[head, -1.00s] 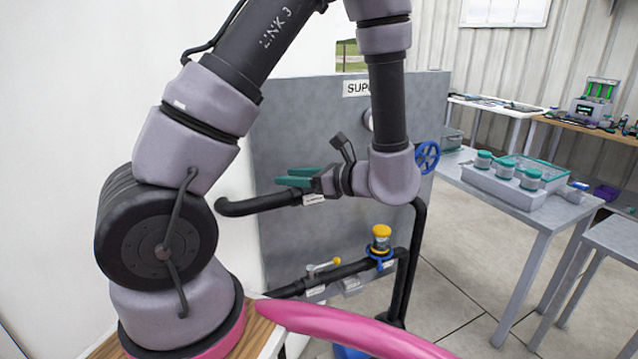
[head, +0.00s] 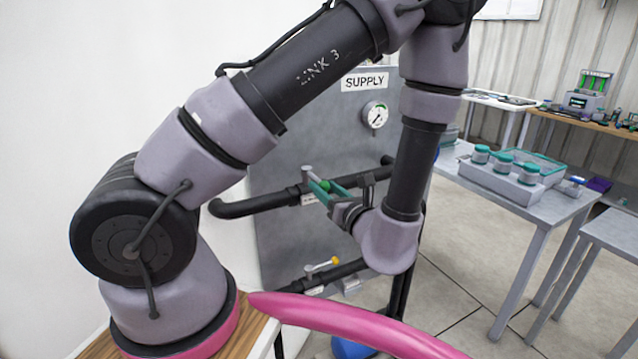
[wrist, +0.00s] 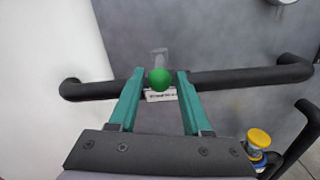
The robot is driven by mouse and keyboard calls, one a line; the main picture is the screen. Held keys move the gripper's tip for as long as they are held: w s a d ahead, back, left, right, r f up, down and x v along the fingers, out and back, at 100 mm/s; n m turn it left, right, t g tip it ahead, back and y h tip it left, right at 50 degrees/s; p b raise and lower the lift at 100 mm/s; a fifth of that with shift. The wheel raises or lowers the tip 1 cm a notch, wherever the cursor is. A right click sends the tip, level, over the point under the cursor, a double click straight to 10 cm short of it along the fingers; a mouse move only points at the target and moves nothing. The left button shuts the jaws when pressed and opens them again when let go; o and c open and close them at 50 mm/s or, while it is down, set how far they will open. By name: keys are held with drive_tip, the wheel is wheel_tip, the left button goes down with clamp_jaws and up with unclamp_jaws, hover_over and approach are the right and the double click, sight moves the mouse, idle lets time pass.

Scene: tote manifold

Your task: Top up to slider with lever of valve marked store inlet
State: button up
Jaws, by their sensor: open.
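A green ball knob (wrist: 159,79) on a lever sits between the fingertips of my gripper (wrist: 160,74) in the wrist view. My gripper is open, with a finger on each side of the knob and small gaps visible. In the head view, the knob (head: 324,186) also shows by the green fingers of my gripper (head: 318,185). The lever is on the upper black pipe (head: 250,207). A white label (wrist: 161,96) below the knob is partly covered and unreadable. A round gauge (head: 375,115) under the SUPPLY sign has a dark needle; I cannot make out a slider.
A yellow-topped valve (wrist: 259,138) shows at the lower right of the wrist view. A grey table (head: 530,213) with jars stands to the right. A pink curved bar (head: 340,318) crosses the foreground.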

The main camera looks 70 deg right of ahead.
sight(319, 179)
drive_tip(key=shift+x, duration=1.7)
clamp_jaws()
